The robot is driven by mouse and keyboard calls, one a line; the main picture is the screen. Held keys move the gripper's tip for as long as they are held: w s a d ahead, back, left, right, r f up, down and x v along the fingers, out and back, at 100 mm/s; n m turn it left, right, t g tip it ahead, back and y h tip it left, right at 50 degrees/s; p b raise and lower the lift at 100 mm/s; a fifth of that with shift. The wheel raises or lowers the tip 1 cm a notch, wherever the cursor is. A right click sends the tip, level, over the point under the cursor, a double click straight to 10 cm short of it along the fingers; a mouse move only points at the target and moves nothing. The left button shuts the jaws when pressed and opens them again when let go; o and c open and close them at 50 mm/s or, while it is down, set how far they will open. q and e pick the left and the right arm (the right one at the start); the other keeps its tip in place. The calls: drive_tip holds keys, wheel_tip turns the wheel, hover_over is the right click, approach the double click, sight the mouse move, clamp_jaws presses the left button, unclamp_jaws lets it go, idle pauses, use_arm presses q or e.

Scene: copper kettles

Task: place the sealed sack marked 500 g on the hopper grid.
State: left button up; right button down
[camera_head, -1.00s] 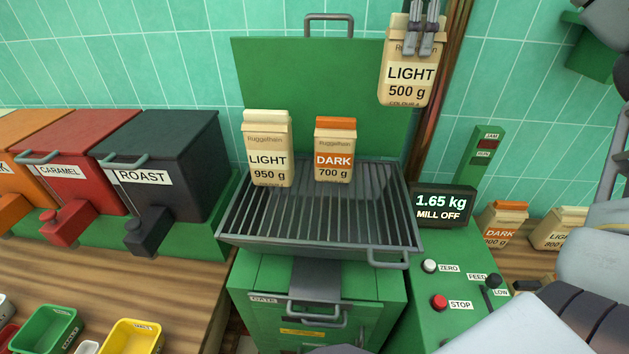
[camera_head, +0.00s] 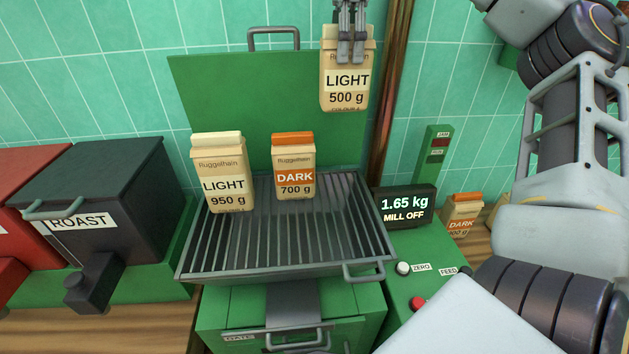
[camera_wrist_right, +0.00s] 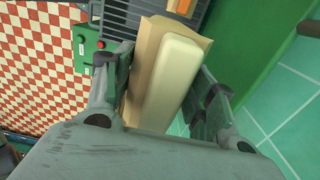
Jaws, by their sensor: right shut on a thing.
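The sack marked LIGHT 500 g (camera_head: 346,85) hangs upright in my right gripper (camera_head: 350,50), which is shut on its top. It is in the air before the open green lid, up and right of the hopper grid (camera_head: 290,245). In the right wrist view the sack's pale top (camera_wrist_right: 166,75) lies between the fingers of my right gripper (camera_wrist_right: 165,92). On the grid stand a LIGHT 950 g sack (camera_head: 222,175) at the left and a DARK 700 g sack (camera_head: 294,165) at its back middle. My left gripper is not in view.
A display (camera_head: 405,205) right of the grid reads 1.65 kg, MILL OFF. A dark ROAST bin (camera_head: 95,190) stands at the left. Another DARK sack (camera_head: 462,215) stands at the right. The grid's right and front parts are clear. The green lid (camera_head: 225,95) rises behind.

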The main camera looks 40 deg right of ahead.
sight(343, 109)
drive_tip(key=shift+s+f, duration=0.1)
drive_tip(key=shift+f, duration=6.6)
use_arm(q)
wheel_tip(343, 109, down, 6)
drive_tip(key=b, duration=0.6)
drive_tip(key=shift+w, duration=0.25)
use_arm(e)
wheel_tip(343, 109, down, 10)
